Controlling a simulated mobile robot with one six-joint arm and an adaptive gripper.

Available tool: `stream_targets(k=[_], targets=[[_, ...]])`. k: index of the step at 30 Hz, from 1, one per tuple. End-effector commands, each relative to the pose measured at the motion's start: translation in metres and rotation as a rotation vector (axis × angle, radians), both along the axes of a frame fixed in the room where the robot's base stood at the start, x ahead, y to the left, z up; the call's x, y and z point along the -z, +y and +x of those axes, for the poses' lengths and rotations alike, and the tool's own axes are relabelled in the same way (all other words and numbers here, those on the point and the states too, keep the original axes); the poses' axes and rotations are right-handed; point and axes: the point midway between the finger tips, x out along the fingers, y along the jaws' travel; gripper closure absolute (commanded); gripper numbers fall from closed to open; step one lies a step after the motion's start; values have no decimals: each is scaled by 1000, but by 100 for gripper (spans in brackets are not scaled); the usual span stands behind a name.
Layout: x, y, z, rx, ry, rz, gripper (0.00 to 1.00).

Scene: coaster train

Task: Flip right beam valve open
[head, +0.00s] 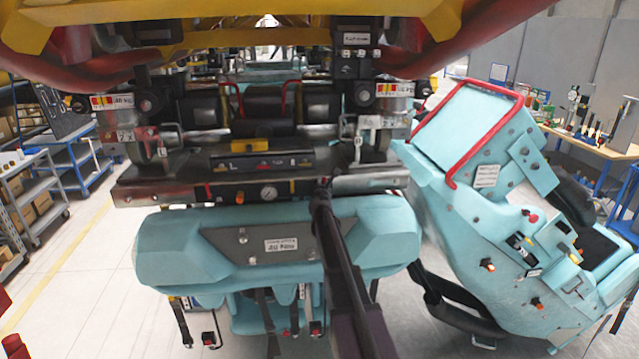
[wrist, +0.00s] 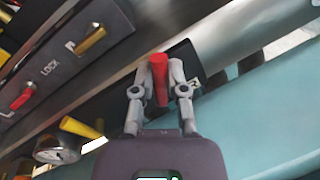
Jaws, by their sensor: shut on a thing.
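The right beam valve shows as a red handle (wrist: 160,82) in the wrist view, on the dark metal beam beside a black block. My gripper (wrist: 161,88) has one finger on each side of the red handle and is shut on it. In the head view my gripper (head: 324,188) reaches the front of the beam (head: 365,186), right of the round gauge (head: 268,193). The arm and gripper hide most of the handle there.
A panel marked LOCK (wrist: 60,62) with a red and a yellow handle is near the gripper. A yellow handle (wrist: 80,127) stands beside the gauge. Teal seat backs (head: 190,245) lie below the beam; a tilted teal seat with a red bar (head: 480,200) is at right.

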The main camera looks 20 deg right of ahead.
Motion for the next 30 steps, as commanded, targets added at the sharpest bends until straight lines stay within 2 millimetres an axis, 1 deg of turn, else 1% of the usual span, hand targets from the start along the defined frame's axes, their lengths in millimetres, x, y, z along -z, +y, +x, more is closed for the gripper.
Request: stream_targets(k=[9, 30], targets=[[4, -8, -1, -1, -69, 237, 100], [19, -19, -5, -1, -204, 703, 100]])
